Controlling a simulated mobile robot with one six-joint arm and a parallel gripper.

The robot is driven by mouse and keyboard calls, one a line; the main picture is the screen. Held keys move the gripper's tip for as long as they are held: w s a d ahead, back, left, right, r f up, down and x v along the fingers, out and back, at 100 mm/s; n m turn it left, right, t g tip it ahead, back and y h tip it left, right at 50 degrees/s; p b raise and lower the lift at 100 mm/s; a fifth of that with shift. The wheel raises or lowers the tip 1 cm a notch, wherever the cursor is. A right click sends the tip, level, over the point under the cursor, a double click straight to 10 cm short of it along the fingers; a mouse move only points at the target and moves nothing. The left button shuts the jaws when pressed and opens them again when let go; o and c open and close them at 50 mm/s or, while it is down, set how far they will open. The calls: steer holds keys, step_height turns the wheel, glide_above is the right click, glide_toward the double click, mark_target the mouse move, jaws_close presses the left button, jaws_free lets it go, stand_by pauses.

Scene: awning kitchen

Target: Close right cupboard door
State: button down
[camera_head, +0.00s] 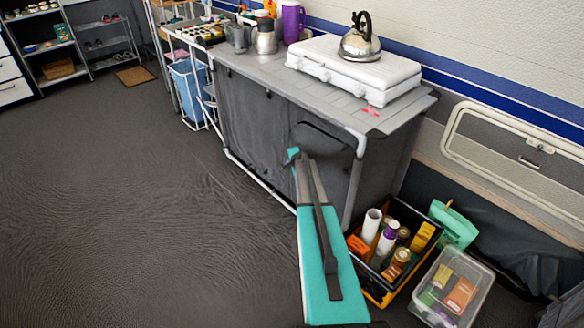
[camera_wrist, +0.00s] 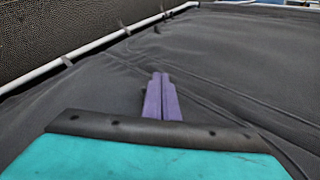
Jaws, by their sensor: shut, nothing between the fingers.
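The cupboard is a grey fabric camping unit with a light slatted top (camera_head: 330,90) and white frame tubes. Its left front panel (camera_head: 240,112) hangs flat. The right cupboard door (camera_head: 322,140) is a dark fabric panel with a rounded upper edge at the front right; my arm covers part of it, and I cannot tell how far it stands open. My teal arm reaches up to this front, and the fingers are too small to make out there. In the wrist view, my gripper (camera_wrist: 162,98) has its purple fingers together and empty, over dark fabric (camera_wrist: 225,65) beside a white tube (camera_wrist: 100,42).
A black crate (camera_head: 380,298) of bottles and packets and a clear plastic box (camera_head: 484,300) stand on the floor right of my arm. A white case stove (camera_head: 352,66) with a kettle (camera_head: 360,38) sits on top. The floor (camera_head: 130,190) at left is clear.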

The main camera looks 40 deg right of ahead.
steer(key=shift+d, duration=0.35)
steer(key=shift+s+d, duration=0.15)
steer(key=shift+d, duration=0.05)
steer(key=shift+r, duration=0.1)
steer(key=a+r, duration=0.6)
steer(key=a, duration=0.5)
steer(key=shift+s+r, duration=0.35)
steer(key=shift+r, duration=0.05)
steer(key=shift+a, duration=0.2)
